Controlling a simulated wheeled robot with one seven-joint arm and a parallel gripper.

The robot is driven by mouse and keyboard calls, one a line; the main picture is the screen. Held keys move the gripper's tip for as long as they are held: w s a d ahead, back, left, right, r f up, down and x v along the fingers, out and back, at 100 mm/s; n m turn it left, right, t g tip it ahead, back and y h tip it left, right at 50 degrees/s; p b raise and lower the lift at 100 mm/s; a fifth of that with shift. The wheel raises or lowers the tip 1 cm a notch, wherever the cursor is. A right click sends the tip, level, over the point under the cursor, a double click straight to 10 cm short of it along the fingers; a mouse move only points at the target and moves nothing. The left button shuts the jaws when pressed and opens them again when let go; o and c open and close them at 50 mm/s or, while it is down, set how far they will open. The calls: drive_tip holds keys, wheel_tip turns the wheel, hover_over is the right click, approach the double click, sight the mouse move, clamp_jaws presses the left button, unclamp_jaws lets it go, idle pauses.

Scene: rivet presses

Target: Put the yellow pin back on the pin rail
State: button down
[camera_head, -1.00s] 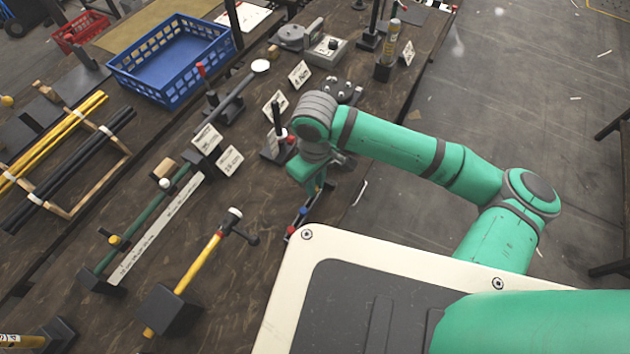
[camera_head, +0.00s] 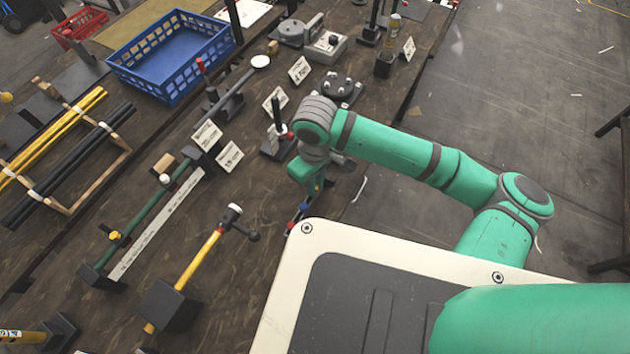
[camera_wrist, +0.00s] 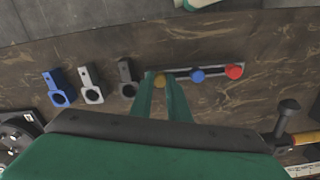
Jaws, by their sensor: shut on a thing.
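The pin rail (camera_wrist: 214,69) is a thin pale strip on the dark bench in the wrist view. A blue pin (camera_wrist: 197,76) and a red pin (camera_wrist: 235,71) stand along its middle and right end. The yellow pin (camera_wrist: 160,81) shows between my fingertips at the rail's left end. My gripper (camera_wrist: 161,84) is shut on it. I cannot tell whether the pin is seated or held just above the rail. In the head view my gripper (camera_head: 318,186) is beside the blue pin (camera_head: 304,206) and red pin (camera_head: 291,227); the yellow pin is hidden there.
In the wrist view a blue holder (camera_wrist: 59,88), a light grey holder (camera_wrist: 91,86) and a black holder (camera_wrist: 128,78) stand left of the rail. A hammer (camera_head: 215,242) rests on its stand. The bench edge runs close behind the rail.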

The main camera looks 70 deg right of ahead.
drive_tip(key=shift+f, duration=0.1)
drive_tip(key=c, duration=1.6)
unclamp_jaws()
wheel_tip(320, 180, up, 11)
drive_tip(key=shift+f, duration=0.1)
